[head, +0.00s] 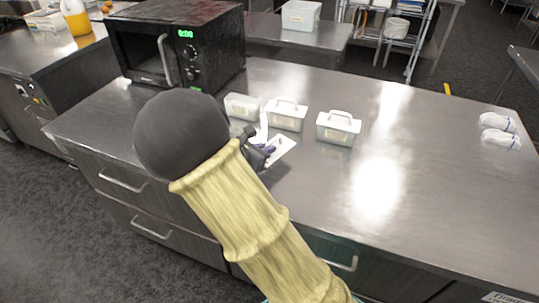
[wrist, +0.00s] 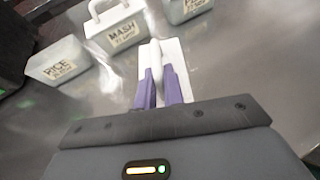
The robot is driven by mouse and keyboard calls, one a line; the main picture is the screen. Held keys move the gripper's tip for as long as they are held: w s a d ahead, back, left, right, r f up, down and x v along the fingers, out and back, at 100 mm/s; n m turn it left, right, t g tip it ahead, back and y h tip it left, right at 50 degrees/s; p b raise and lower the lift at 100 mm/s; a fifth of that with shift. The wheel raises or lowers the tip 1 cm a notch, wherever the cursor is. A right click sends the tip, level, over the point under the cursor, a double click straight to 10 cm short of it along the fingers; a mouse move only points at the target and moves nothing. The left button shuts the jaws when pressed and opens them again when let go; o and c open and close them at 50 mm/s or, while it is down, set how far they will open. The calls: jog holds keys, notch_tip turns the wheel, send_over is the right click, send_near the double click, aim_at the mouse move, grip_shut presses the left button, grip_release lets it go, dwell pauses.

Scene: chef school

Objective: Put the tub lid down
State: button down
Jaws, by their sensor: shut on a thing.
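The white tub lid (head: 283,151) is in my gripper (head: 268,148), just in front of the row of tubs. In the wrist view the purple fingers of my gripper (wrist: 162,90) are shut on the handle of the lid (wrist: 175,52). I cannot tell whether the lid touches the counter. The tub marked RICE (wrist: 58,62) is at the left, with no lid handle showing; it also shows in the head view (head: 242,107). The tub marked MASH (wrist: 118,32) wears a handled lid, as does the third tub (head: 338,129) to its right.
A black microwave (head: 180,45) stands at the back left. Two white wrapped bundles (head: 499,130) lie at the far right.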

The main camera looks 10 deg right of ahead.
jog(key=shift+s+f, duration=0.1)
jog(key=shift+f, duration=0.15)
jog(key=shift+d, duration=0.25)
jog(key=shift+s+f, duration=0.1)
jog(key=shift+f, duration=1.8)
jog(key=shift+a+b, duration=0.1)
jog(key=shift+b, duration=0.2)
jog(key=c, duration=1.5)
grip_release()
jog(key=shift+f, duration=0.1)
